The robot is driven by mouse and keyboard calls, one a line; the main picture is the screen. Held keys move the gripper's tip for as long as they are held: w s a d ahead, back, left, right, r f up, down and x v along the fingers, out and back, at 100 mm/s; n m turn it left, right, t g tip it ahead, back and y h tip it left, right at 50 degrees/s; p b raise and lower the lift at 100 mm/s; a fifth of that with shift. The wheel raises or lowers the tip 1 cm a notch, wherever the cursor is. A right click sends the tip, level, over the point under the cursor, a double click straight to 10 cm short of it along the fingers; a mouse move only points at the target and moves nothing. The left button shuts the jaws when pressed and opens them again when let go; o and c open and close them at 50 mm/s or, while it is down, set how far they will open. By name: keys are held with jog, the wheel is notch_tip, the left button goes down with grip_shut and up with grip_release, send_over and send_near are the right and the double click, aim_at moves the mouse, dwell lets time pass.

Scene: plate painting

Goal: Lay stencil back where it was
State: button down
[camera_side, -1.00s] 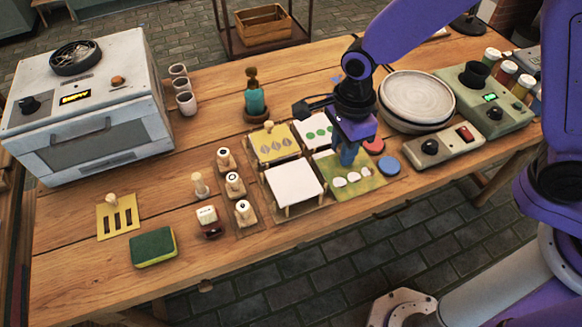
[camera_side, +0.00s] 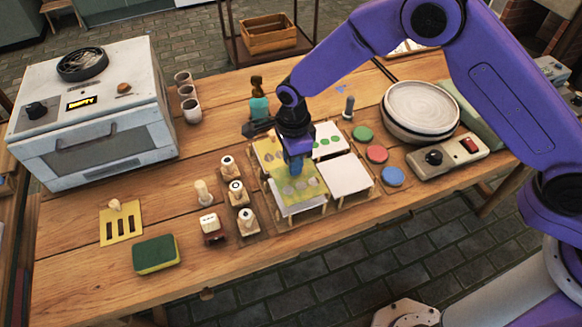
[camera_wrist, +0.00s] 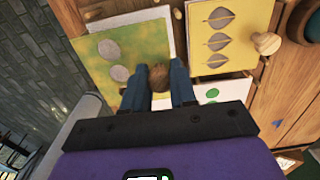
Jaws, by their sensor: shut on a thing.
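My gripper (camera_side: 295,175) is shut on the knob (camera_wrist: 160,78) of a yellow-green, paint-smeared stencil (camera_side: 309,184) with oval cut-outs. The stencil is over the front-left white tile (camera_side: 298,208), whose near edge shows below it; I cannot tell if they touch. In the wrist view the stencil (camera_wrist: 117,50) is at upper left, with white showing behind it. The front-right white tile (camera_side: 348,175) is bare. A yellow leaf stencil (camera_wrist: 222,30) with a wooden knob lies just behind; in the side view it (camera_side: 265,150) is partly hidden by my gripper.
A card with green dots (camera_side: 326,143) lies back right. Green (camera_side: 362,133), red (camera_side: 377,153) and blue (camera_side: 392,176) discs lie to the right, near stacked plates (camera_side: 423,105). Stampers (camera_side: 238,192) stand left. A slotted stencil (camera_side: 121,222) and sponge (camera_side: 156,254) lie farther left.

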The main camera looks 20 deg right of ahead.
jog(key=shift+w+a+f, duration=0.15)
jog(key=shift+w+f, duration=0.05)
jog(key=shift+f, duration=1.65)
jog(key=shift+f, duration=0.15)
jog(key=c, duration=0.9)
grip_release()
notch_tip(320, 180, up, 12)
jog(key=shift+f, duration=0.2)
jog(key=shift+r, duration=0.4)
